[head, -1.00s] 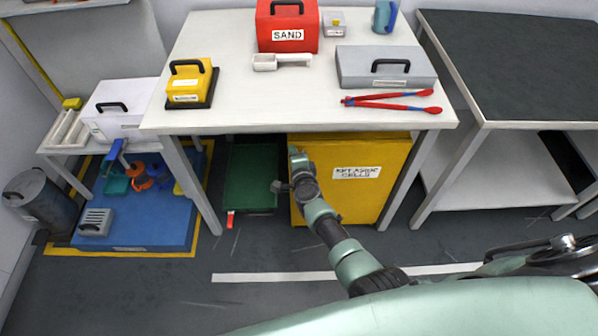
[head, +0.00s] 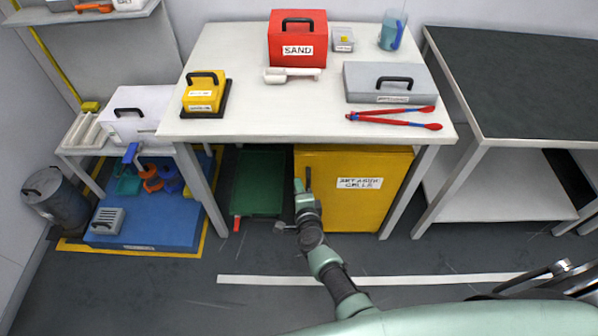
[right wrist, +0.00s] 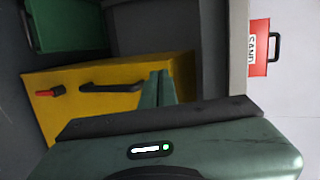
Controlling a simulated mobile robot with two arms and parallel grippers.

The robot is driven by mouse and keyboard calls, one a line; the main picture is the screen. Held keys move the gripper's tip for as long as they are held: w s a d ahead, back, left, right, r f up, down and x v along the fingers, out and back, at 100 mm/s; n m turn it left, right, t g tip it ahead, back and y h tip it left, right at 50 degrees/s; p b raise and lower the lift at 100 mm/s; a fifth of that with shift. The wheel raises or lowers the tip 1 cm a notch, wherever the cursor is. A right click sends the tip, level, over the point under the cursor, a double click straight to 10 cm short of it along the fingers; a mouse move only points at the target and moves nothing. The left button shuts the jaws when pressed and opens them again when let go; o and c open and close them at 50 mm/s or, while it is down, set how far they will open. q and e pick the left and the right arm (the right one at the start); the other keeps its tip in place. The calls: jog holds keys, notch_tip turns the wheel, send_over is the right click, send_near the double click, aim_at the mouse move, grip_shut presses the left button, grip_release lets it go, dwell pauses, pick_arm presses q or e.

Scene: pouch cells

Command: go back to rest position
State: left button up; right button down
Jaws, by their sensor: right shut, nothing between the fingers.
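My right gripper (head: 298,184) is in front of the yellow cabinet (head: 368,208) under the white table, near its left edge. In the right wrist view the two green fingers (right wrist: 160,86) are together with nothing between them. Behind them are the yellow cabinet (right wrist: 110,118) and its black handle (right wrist: 112,87); from this view I cannot tell how far apart gripper and cabinet are. The cabinet door looks shut.
The white table (head: 240,60) holds a red sand box (head: 298,32), a yellow box (head: 203,90), a grey case (head: 390,82) and red tongs (head: 395,115). A green tray (head: 258,180) lies left of the cabinet. The front floor (head: 250,305) is clear.

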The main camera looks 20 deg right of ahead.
jog(key=s+f+n+g+y, duration=0.3)
jog(key=s+f+n+g, duration=0.3)
jog(key=s+f+n, duration=1.1)
pick_arm(q)
jog(key=shift+s+r, duration=0.1)
jog(key=shift+r, duration=0.4)
pick_arm(e)
jog(key=s+d+f+n+g, duration=0.1)
jog(key=s+d+f+g, duration=0.1)
jog(key=s, duration=0.9)
jog(key=s+d+f+n+g+h, duration=0.1)
jog(key=s+d+f+n+g, duration=0.1)
jog(key=s+f, duration=0.5)
jog(key=s+d+f+n+g, duration=0.1)
jog(key=s+d+f+g, duration=0.2)
jog(key=s, duration=1.2)
notch_tip(320, 180, down, 2)
jog(key=shift+s+d+f+n+h, duration=0.15)
jog(key=shift+s+d+n+h, duration=0.2)
jog(key=shift+d, duration=0.65)
